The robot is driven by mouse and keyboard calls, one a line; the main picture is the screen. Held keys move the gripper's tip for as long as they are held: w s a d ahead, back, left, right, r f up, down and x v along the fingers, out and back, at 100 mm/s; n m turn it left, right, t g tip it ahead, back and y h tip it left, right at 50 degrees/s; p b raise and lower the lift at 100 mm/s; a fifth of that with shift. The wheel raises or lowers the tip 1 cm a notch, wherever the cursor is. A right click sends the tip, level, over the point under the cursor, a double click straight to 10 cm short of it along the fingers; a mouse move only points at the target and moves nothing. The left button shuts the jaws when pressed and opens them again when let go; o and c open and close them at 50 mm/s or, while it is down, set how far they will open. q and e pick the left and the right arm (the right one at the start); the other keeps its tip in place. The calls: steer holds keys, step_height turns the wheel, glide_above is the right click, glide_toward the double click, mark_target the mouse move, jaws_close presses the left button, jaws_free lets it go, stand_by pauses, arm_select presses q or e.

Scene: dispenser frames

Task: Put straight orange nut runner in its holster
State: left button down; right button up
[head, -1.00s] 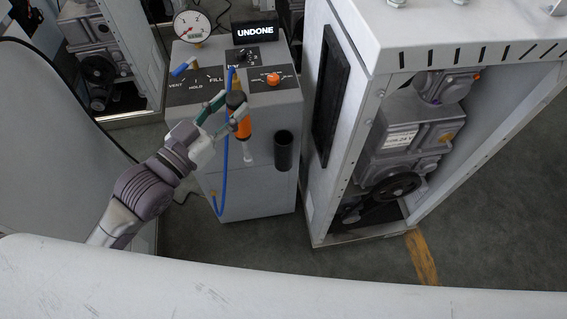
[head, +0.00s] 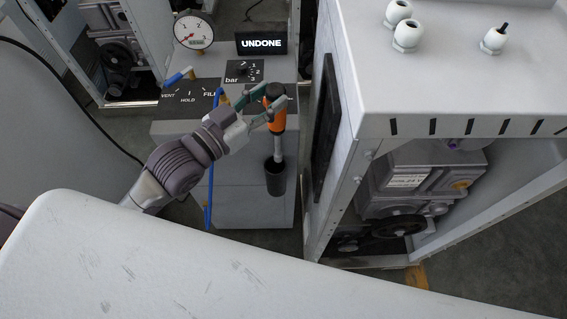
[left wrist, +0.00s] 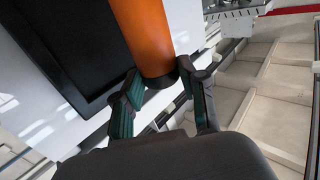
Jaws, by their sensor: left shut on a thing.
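The straight orange nut runner (head: 277,122) is held upright in my left gripper (head: 274,103), its grey shaft pointing down. My left gripper is shut around its upper body. The black tube-shaped holster (head: 275,180) is on the front of the grey cabinet. The shaft's lower end appears right at or just over the holster's mouth; I cannot tell whether it is inside. In the left wrist view the orange body (left wrist: 145,32) stands between the two fingers (left wrist: 160,95). My right gripper is not in view.
The grey dispenser cabinet (head: 228,205) carries a pressure gauge (head: 193,31), a display reading UNDONE (head: 261,43) and a blue-handled valve (head: 178,77). A blue hose (head: 209,190) hangs down its front. A tall white cabinet (head: 345,140) stands close on the right.

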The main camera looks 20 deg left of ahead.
arm_select(q)
glide_above(276, 143)
steer(key=v, duration=0.3)
step_height(276, 143, down, 8)
steer(key=shift+f+b, duration=0.25)
steer(key=shift+b, duration=0.1)
step_height(276, 143, down, 8)
steer(key=shift+w+r+b, duration=0.1)
steer(key=shift+b, duration=0.2)
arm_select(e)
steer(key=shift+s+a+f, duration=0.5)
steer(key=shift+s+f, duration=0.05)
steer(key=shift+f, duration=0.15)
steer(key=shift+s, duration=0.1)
arm_select(q)
steer(key=c, duration=0.6)
jaws_free()
steer(key=shift+c, duration=0.2)
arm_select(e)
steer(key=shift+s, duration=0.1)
arm_select(q)
steer(key=b+v, duration=0.1)
steer(key=v, duration=1.1)
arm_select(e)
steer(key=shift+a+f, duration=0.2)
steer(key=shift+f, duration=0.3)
